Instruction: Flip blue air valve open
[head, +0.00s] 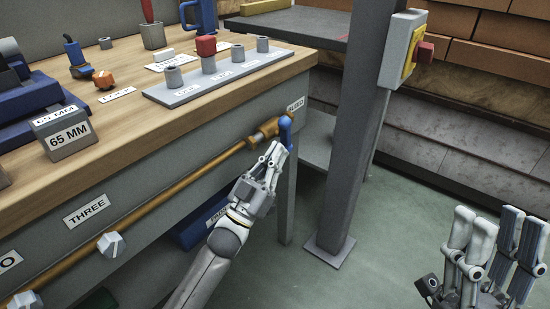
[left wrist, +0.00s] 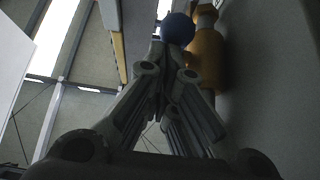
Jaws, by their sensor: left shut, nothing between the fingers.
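The blue air valve handle (head: 286,131) sits at the right end of a brass pipe (head: 175,190) along the front of the workbench. In the left wrist view the blue handle (left wrist: 178,29) shows its rounded end beside the brass valve body (left wrist: 206,52). My left gripper (head: 276,152) is shut and empty, its fingertips just below the handle. In the left wrist view the fingertips (left wrist: 168,62) overlap the handle's lower edge; I cannot tell whether they touch. My right gripper (head: 492,225) is open and empty at the lower right, far from the valve.
The wooden workbench (head: 130,115) carries a grey peg plate (head: 180,98), a red block (head: 206,46) and a 65 MM block (head: 68,134). A grey post (head: 360,130) with a red-button box (head: 403,47) stands right of the valve. Open floor lies between.

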